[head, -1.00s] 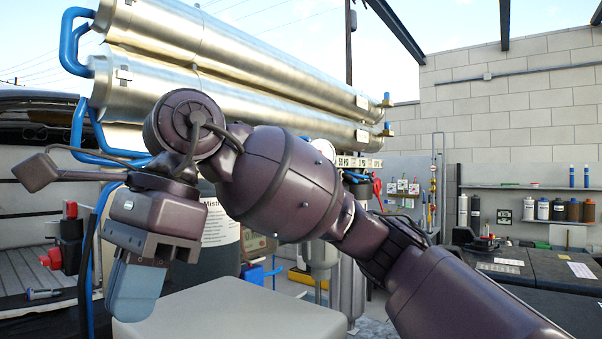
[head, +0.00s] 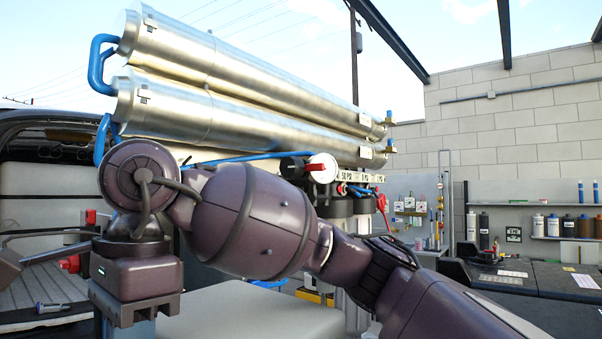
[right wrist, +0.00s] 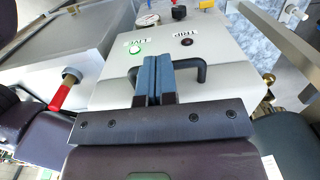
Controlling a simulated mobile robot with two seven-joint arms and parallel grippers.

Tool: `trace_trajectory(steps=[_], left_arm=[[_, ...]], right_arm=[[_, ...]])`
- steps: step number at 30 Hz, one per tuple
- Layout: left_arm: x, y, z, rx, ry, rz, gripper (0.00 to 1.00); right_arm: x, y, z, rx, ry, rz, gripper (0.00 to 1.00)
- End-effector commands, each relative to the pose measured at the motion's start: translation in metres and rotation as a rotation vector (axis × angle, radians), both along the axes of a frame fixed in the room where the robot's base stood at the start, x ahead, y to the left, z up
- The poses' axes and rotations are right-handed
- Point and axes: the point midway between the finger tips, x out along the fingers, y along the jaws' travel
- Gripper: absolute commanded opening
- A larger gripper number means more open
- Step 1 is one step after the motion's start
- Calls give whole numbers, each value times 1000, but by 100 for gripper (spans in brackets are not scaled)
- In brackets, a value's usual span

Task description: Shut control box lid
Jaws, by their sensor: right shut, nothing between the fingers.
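A pale grey box (head: 265,315) with a flat top sits at the bottom of the head view, partly behind my right arm. In the right wrist view a pale panel (right wrist: 113,77) carries a black bar handle (right wrist: 203,73), a lit green button (right wrist: 135,47) and a dark button (right wrist: 187,41), with small labels. I take this as the control box; I cannot tell how far its lid stands open. My right gripper (right wrist: 152,62) has its blue fingers shut and empty, overlapping the handle in view; contact is unclear. In the head view its tips are cut off at the bottom. My left gripper is not in view.
Long steel tubes (head: 245,90) with blue hoses (head: 98,62) run behind my arm. A red-handled part (right wrist: 62,95) is left of the panel in the wrist view. Dark worktops (head: 540,285) and a shelf of bottles (head: 555,226) stand at the right.

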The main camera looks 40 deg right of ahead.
Motion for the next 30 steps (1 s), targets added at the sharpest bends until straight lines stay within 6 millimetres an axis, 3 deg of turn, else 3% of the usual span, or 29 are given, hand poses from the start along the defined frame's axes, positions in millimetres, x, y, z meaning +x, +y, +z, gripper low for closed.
trace_trajectory(steps=[1, 8, 16, 30], left_arm=[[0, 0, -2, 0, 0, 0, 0], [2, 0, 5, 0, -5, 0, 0], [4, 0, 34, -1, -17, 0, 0], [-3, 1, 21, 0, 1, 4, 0]], right_arm=[[-1, 0, -10, -10, 18, 5, 0], [-3, 1, -3, -9, 16, 6, 0], [-13, 4, 44, -1, 1, 2, 0], [-16, 20, 123, 1, -3, -1, 0]])
